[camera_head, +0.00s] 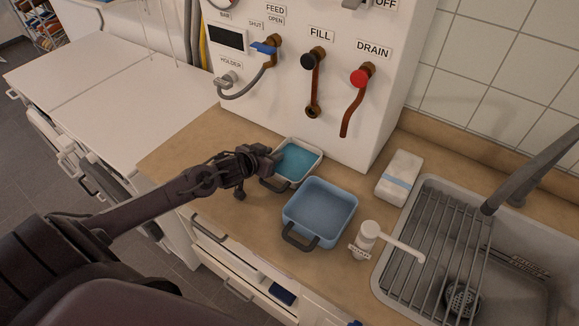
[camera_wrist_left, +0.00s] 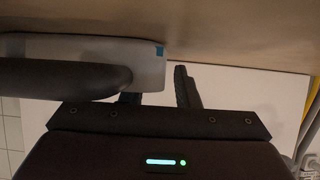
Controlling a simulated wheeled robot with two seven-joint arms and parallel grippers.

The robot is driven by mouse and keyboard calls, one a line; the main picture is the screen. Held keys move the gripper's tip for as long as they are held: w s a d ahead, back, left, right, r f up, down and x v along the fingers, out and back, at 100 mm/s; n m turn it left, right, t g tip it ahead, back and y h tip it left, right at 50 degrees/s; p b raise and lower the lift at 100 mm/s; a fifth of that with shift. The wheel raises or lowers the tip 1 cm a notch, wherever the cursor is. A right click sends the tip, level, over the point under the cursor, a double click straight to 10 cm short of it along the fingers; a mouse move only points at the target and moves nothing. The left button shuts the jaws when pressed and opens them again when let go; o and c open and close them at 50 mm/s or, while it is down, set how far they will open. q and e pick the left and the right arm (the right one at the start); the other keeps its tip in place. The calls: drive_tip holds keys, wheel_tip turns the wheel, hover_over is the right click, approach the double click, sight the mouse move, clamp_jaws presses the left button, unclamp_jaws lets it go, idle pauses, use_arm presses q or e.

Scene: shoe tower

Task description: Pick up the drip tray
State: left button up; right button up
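The drip tray looks to be the shallow whitish tray with a blue inside (camera_head: 297,161), on the wooden counter below the white panel. A dark handle (camera_head: 274,187) is on its near side. My left gripper (camera_head: 277,158) is at the tray's left edge in the head view and hides part of its rim. Contact cannot be told. My right gripper is not in view.
A deeper blue pan (camera_head: 320,207) with a dark handle stands close to the right. The panel with valves (camera_head: 300,95) rises behind.

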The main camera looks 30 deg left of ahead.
use_arm(q)
clamp_jaws()
drive_tip(key=shift+r, duration=0.1)
